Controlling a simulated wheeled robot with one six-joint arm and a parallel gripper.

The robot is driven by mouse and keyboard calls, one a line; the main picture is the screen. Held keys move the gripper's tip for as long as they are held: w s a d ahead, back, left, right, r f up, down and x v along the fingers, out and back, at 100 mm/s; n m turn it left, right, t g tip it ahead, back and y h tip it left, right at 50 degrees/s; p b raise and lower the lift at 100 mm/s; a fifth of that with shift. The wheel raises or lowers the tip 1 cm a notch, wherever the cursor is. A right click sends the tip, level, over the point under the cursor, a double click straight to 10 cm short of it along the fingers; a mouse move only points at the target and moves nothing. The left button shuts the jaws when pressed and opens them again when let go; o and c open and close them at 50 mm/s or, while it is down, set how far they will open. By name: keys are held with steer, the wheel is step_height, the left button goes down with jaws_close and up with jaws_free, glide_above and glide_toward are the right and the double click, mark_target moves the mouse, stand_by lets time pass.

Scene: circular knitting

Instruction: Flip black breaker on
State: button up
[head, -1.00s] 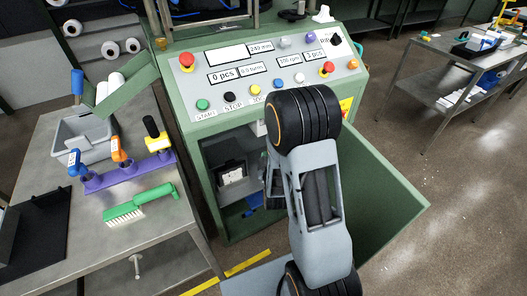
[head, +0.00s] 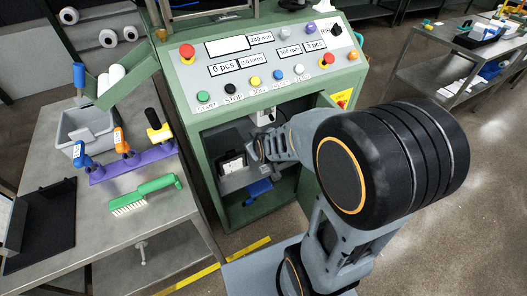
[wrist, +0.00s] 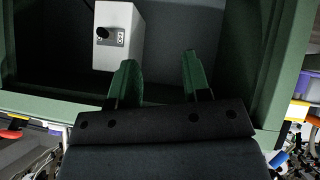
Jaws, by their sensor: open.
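In the wrist view a pale grey box (wrist: 118,52) is fixed inside the green cabinet. A black knob-like switch (wrist: 103,32), apparently the black breaker, sticks out of its face beside a small dark label. Whether it is on or off cannot be told. In the head view the pale box (head: 263,116) shows high in the cabinet opening, partly covered. My gripper (wrist: 160,58) is open and empty, its two green fingers apart, below and to the right of the box in the wrist view. In the head view my gripper (head: 258,149) is at the cabinet opening.
The green cabinet (head: 188,95) carries a control panel with buttons and two red stops above the opening. A black unit with a white label (head: 232,166) and a blue item (head: 259,188) are inside. A metal table (head: 170,210) with tools stands to the left.

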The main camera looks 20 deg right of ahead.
steer(key=s+a+r+m+g+p, duration=0.1)
steer(key=s+r+g, duration=0.3)
steer(key=s, duration=0.5)
steer(key=shift+s+a+r+m+g+y, duration=0.25)
steer(key=shift+a+r+m+g+y, duration=0.2)
steer(key=shift+r+m, duration=0.2)
